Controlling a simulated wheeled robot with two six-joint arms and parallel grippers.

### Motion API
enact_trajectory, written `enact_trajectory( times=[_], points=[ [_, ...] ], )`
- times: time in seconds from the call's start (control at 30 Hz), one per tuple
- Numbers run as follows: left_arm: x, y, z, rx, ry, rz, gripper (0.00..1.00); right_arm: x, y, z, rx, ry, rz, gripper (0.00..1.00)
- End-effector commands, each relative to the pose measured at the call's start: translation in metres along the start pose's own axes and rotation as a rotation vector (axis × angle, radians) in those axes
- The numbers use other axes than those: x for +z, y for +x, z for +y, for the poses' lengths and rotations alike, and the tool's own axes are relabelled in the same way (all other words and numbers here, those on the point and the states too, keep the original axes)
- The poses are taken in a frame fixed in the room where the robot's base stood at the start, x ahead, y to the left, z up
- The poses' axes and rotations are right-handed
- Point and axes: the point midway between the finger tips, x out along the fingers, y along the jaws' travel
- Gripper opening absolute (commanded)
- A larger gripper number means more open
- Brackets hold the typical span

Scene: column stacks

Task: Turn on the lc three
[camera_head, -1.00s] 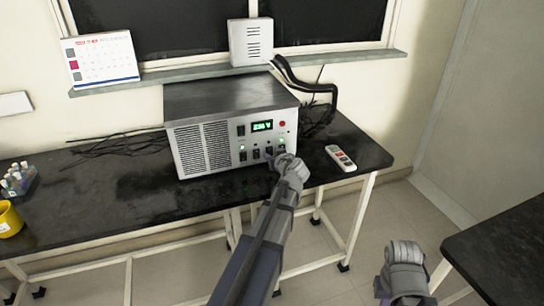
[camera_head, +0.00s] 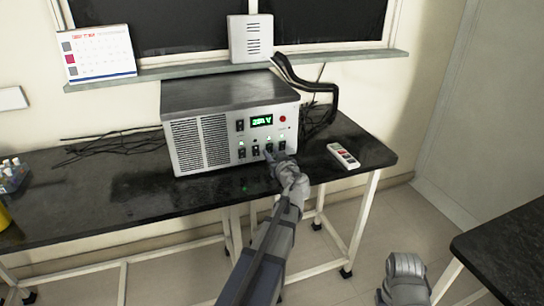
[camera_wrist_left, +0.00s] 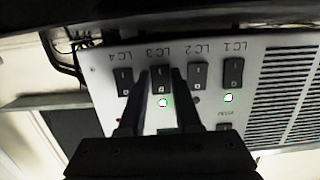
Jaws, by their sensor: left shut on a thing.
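The grey power unit (camera_head: 222,135) stands on the black bench with its green display (camera_head: 261,121) lit. The left wrist view shows its panel upside down, with rocker switches labelled LC 1 (camera_wrist_left: 233,73), LC 2 (camera_wrist_left: 197,76), LC 3 (camera_wrist_left: 161,78) and LC 4 (camera_wrist_left: 123,80). Lit lamps show below LC 3 (camera_wrist_left: 163,103) and LC 1 (camera_wrist_left: 228,98); the one by LC 2 looks dark. My right gripper (camera_head: 404,277) hangs at the lower right, its fingertips hard to make out.
A white remote (camera_head: 343,156) lies right of the unit on the black bench (camera_head: 110,205). Black cables (camera_head: 105,150) lie behind and left. A tube rack (camera_head: 12,178) is at the left edge. Another dark table (camera_head: 510,250) is at the lower right.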

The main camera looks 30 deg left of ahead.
Motion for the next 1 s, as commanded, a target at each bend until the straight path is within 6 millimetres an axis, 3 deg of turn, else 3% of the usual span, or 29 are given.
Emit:
enact_trajectory(
  times=[0.03, 0.07, 0.17, 0.47, 0.8, 1.0],
  points=[
    [0.0, 0.0, 0.0, 0.0, -0.001, 0.0, 0.0, 0.0, 0.0, 0.0, 0.0, 0.0, 0.0, 0.0],
    [0.0, 0.0, 0.0, 0.0, -0.001, 0.0, 0.33, 0.0, 0.0, 0.0, 0.0, 0.0, 0.0, 0.0],
    [0.0, 0.0, 0.0, 0.0, -0.001, -0.001, 0.45, 0.0, 0.0, 0.0, 0.0, 0.0, 0.0, 0.0],
    [0.0, -0.004, 0.0, 0.001, 0.0, -0.001, 0.45, 0.0, -0.001, 0.0, 0.0, 0.0, 0.0, 0.0],
    [-0.001, -0.056, -0.001, 0.002, 0.0, 0.0, 0.45, 0.001, -0.008, 0.001, 0.0, 0.0, 0.0, 0.0],
    [0.0, -0.075, -0.001, 0.001, 0.0, 0.0, 0.45, 0.001, -0.01, 0.001, 0.0, 0.0, 0.0, 0.0]
  ],
)
